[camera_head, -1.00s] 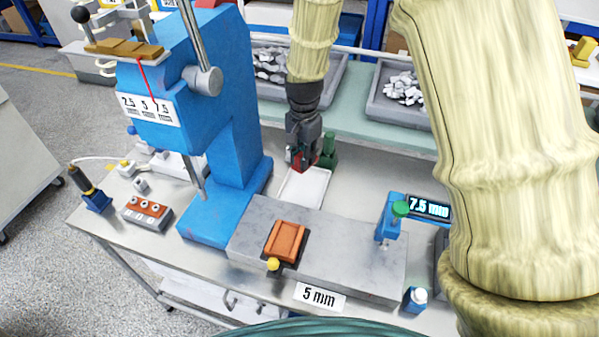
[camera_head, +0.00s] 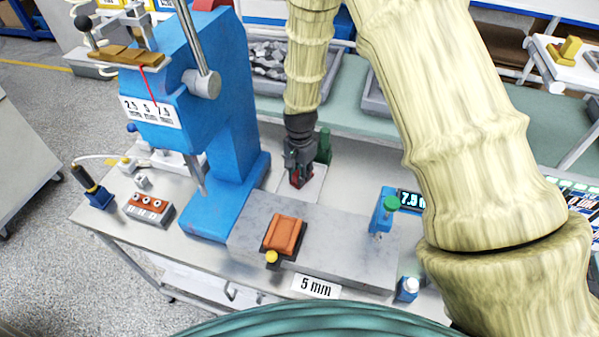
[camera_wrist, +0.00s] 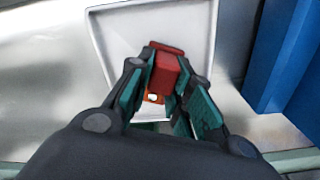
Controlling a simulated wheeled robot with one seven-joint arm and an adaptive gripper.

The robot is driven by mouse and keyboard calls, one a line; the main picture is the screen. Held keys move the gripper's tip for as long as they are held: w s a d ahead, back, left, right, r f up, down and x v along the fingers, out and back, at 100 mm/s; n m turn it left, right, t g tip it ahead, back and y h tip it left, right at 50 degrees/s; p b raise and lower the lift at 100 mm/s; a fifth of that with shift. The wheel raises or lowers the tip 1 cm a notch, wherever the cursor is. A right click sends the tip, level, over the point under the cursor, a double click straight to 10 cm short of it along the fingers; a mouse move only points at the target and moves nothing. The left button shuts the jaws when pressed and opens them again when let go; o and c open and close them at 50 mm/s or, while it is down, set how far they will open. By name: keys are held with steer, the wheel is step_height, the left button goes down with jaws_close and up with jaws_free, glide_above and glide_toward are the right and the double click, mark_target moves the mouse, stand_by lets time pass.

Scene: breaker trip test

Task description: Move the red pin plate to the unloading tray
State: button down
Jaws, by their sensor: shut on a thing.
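The red pin plate (camera_wrist: 168,70) is between my gripper's fingertips in the wrist view, with a small orange part and a white dot just below it. My gripper (camera_head: 298,180) is shut on it and points down. The white unloading tray (camera_head: 318,178) lies under and around the plate at the back of the bench. In the wrist view the tray (camera_wrist: 204,25) fills the space behind the plate. I cannot tell whether the plate touches the tray floor. My gripper hides part of the tray in the head view.
A blue press (camera_head: 232,110) stands left of the tray. A grey stone block (camera_head: 340,245) with an orange plate (camera_head: 285,234) lies in front. A dark green post (camera_head: 324,145) is close behind my gripper. A blue gauge stand (camera_head: 381,212) stands to the right.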

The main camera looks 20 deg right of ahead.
steer(key=shift+f, duration=0.2)
steer(key=c, duration=1.3)
jaws_free()
step_height(320, 180, up, 12)
steer(key=b, duration=0.4)
